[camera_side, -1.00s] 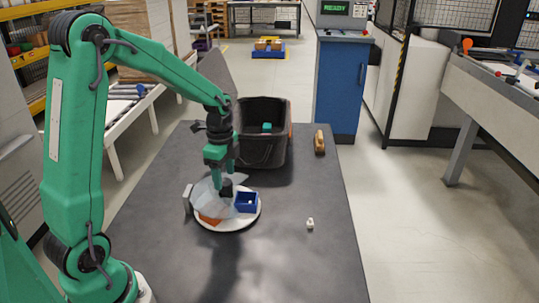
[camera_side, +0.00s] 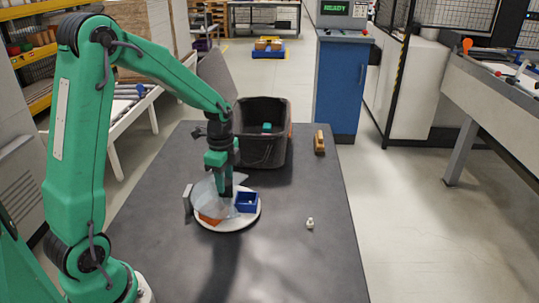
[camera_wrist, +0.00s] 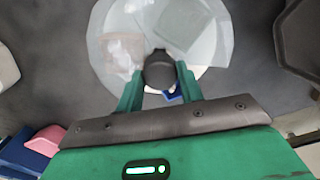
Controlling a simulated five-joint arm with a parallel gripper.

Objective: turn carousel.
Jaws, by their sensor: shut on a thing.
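The carousel is a white round disc (camera_side: 232,227) on the table, with a clear cover (camera_side: 208,199) over part of it. An open blue bin (camera_side: 246,202) sits on its right side and an orange part (camera_side: 209,219) shows at its front left under the cover. My gripper (camera_side: 226,194) points down at the middle of the disc. In the wrist view its green fingers close on a dark round knob (camera_wrist: 159,72) at the disc's centre. The blue bin is mostly hidden behind the fingers there.
A black bin (camera_side: 262,153) stands behind the carousel. A grey upright plate (camera_side: 188,201) is at the disc's left edge. A wooden-handled brush-like object (camera_side: 319,143) and a small pale piece (camera_side: 310,223) lie to the right. The table's front right is clear.

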